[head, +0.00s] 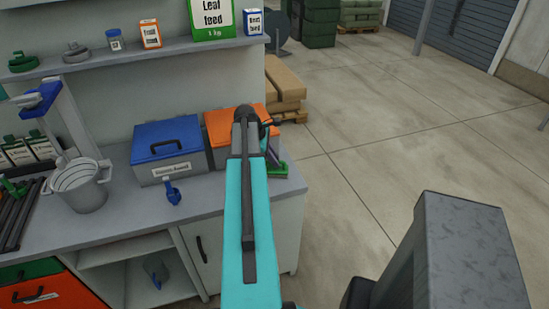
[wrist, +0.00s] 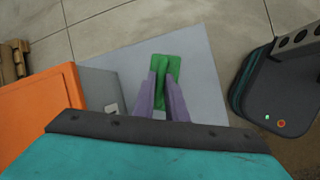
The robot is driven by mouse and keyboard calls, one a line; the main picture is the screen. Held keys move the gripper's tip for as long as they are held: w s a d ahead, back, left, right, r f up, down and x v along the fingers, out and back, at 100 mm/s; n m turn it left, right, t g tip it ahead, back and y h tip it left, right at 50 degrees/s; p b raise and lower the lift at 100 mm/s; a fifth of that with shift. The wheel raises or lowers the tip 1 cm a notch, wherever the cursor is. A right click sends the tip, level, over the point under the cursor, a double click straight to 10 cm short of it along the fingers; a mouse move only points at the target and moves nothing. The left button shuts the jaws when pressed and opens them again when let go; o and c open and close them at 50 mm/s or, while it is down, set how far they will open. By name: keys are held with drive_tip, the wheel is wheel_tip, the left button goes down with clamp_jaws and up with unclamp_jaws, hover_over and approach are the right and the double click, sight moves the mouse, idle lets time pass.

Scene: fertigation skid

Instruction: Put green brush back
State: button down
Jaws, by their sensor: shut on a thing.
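The green brush (wrist: 173,68) is between the two purple fingers of my gripper (wrist: 162,82) in the wrist view. My gripper is shut on it. The brush is over the grey bench top (wrist: 198,52); I cannot tell whether it touches the surface. In the head view, the brush shows as a small green piece (head: 281,173) at the bench's right end, beside the orange-lidded box. My arm hides much of the gripper there, and the brush's underside is hidden.
An orange-lidded box (head: 222,121) and a blue-lidded box (head: 168,141) stand on the bench. A small blue-handled tool (head: 173,193) is in front of them. A grey bucket (head: 79,187) stands farther left. Wrapped bales (head: 285,82) sit behind the bench; open floor lies right.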

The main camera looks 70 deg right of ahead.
drive_tip(key=shift+f, duration=0.15)
drive_tip(key=c, duration=1.8)
unclamp_jaws()
drive_tip(key=shift+o, duration=0.2)
drive_tip(key=b+v, duration=0.2)
drive_tip(key=v, duration=1)
